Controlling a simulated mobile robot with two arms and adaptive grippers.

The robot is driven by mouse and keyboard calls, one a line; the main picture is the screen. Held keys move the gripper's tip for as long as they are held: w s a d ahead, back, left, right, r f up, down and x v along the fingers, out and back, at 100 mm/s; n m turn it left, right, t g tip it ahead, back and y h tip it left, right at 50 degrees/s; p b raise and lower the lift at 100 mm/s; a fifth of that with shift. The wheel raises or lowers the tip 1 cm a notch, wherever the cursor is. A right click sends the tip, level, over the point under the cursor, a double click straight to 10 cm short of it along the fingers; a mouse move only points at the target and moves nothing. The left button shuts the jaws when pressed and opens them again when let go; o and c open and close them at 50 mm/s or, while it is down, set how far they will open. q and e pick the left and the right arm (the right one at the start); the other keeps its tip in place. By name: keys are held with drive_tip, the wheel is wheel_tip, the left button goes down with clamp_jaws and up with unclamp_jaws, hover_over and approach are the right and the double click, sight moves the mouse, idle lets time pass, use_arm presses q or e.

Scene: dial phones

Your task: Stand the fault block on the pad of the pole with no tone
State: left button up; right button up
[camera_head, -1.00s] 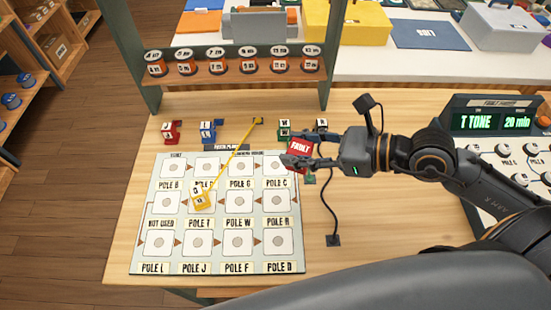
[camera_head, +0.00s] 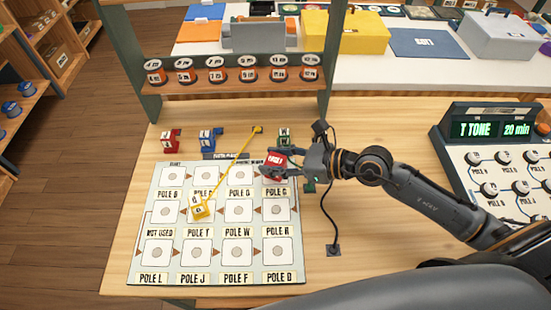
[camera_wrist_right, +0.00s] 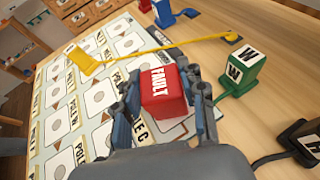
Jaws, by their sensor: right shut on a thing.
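The red fault block (camera_head: 273,163) is held in my right gripper (camera_head: 268,168), over the upper right part of the board near the POLE C pad. In the right wrist view the fault block (camera_wrist_right: 163,92) sits between the two fingers of the right gripper (camera_wrist_right: 168,95), its FAULT label showing. The white board (camera_head: 225,281) has rows of square pads with pole name labels. A yellow block (camera_head: 200,210) with a yellow cord stands near the POLE T pad (camera_head: 202,212). The block and gripper cover part of the POLE C pad. My left gripper is not in view.
A red block (camera_head: 171,141), a blue block (camera_head: 210,139) and a green W block (camera_head: 284,138) stand behind the board. A console (camera_head: 497,130) at the right reads "T TONE" and "20 min". A shelf of reels (camera_head: 230,80) spans the back. A black cable lies right of the board.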

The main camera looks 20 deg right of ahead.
drive_tip(key=o, duration=1.2)
drive_tip(key=shift+f, duration=0.1)
drive_tip(key=shift+r, duration=0.3)
drive_tip(key=v, duration=0.3)
drive_tip(key=b+v, duration=0.1)
drive_tip(key=v, duration=0.2)
drive_tip(key=b+v, duration=0.1)
drive_tip(key=v, duration=0.2)
drive_tip(key=shift+s+f, duration=0.2)
drive_tip(key=shift+f, duration=0.05)
drive_tip(key=shift+v, duration=1.45)
drive_tip(key=shift+r, duration=0.1)
